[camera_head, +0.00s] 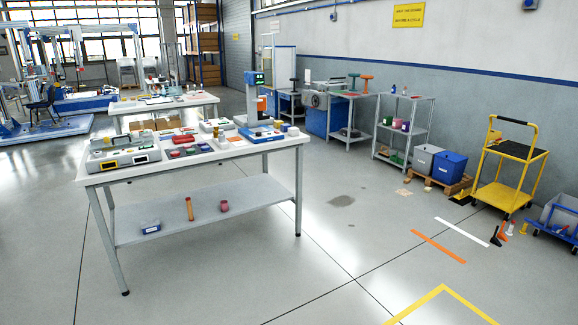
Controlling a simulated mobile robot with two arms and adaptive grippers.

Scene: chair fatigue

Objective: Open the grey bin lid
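A grey bin (422,161) stands on a wooden pallet (446,184) by the right wall, left of a blue bin (449,168). It is small and far off in the head view, and I cannot tell whether its lid is open or shut. Another grey container (558,214) sits on a low blue wheeled base at the right edge; I see no clear lid on it. Neither of my grippers shows in the head view.
A white-topped workbench (240,150) with several devices stands at the left. A yellow trolley (510,168) stands right of the bins, and grey shelves (403,132) left of them. Small cones (497,237) stand at the right. The floor between bench and bins is mostly clear.

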